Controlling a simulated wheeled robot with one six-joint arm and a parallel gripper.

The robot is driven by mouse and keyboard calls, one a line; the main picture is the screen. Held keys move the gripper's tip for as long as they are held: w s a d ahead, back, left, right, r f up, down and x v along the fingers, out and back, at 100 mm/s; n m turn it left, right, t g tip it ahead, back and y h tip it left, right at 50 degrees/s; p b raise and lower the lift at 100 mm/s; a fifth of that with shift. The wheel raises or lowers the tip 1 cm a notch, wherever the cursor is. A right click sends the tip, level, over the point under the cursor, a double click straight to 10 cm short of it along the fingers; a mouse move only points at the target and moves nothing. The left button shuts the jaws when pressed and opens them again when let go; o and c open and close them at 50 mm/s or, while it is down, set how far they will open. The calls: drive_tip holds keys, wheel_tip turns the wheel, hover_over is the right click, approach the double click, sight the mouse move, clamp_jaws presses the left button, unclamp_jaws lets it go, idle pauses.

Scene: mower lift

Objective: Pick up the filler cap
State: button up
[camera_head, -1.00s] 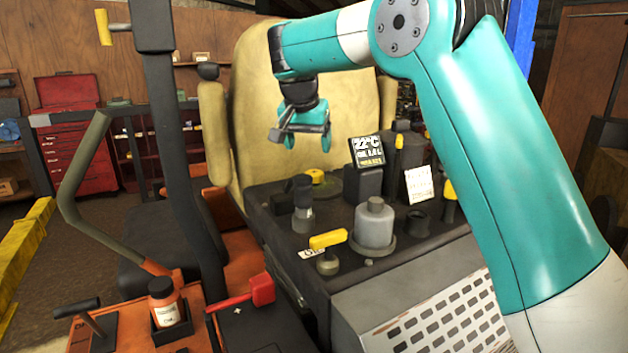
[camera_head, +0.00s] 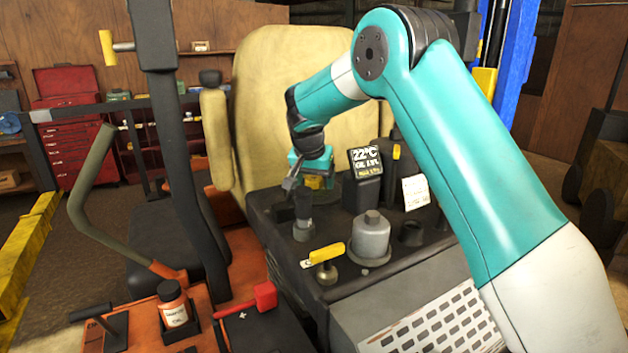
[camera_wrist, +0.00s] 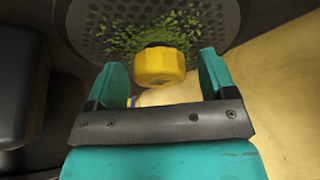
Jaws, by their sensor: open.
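The filler cap, a yellow faceted knob (camera_wrist: 160,66), sits on a dark round perforated cover (camera_wrist: 95,32) strewn with green clippings in the wrist view. My gripper (camera_wrist: 163,72) is open, with one finger to each side of the cap in that view. The cap lies just beyond or between the fingertips; I cannot tell how deep, and no contact shows. In the head view my gripper (camera_head: 291,182) points down at the back left of the dark console (camera_head: 340,285). A bit of yellow (camera_head: 317,182) shows just beside it, mostly hidden by the gripper.
A display post (camera_head: 366,185) stands close to the right of my gripper. A grey reservoir (camera_head: 371,240), a yellow-handled valve (camera_head: 326,254) and a small dark-topped fitting (camera_head: 303,222) stand nearer. The tan seat back (camera_head: 275,80) rises behind.

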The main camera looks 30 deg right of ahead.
drive_tip(key=c, duration=1)
drive_tip(key=shift+r, duration=0.1)
